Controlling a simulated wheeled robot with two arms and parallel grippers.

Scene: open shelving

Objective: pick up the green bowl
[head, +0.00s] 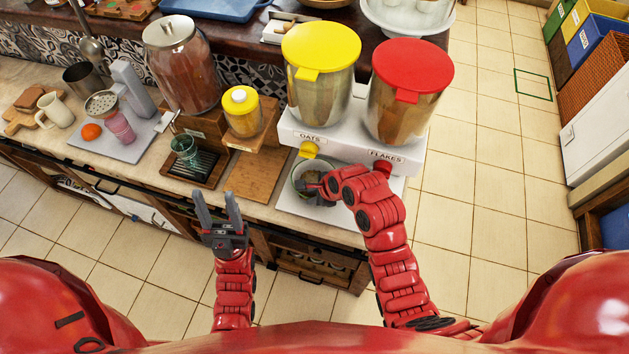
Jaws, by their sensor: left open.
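The green bowl (300,169) stands on the white base of the cereal dispenser, below the yellow OATS knob. Its contents and lower right side are partly hidden by my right gripper. My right gripper (310,187) reaches in from the right and is at the bowl's near rim. I cannot tell whether its fingers are apart or closed on the rim. My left gripper (219,208) is open and empty, fingers pointing up, in front of the counter's edge and to the left of the bowl.
The dispenser (350,141) with yellow-lidded (321,48) and red-lidded (412,66) containers rises just behind the bowl. A wooden board (257,176) lies left of it. A glass (185,149) stands on a drip tray, and a drink jar (184,68) is behind. Open floor lies to the right.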

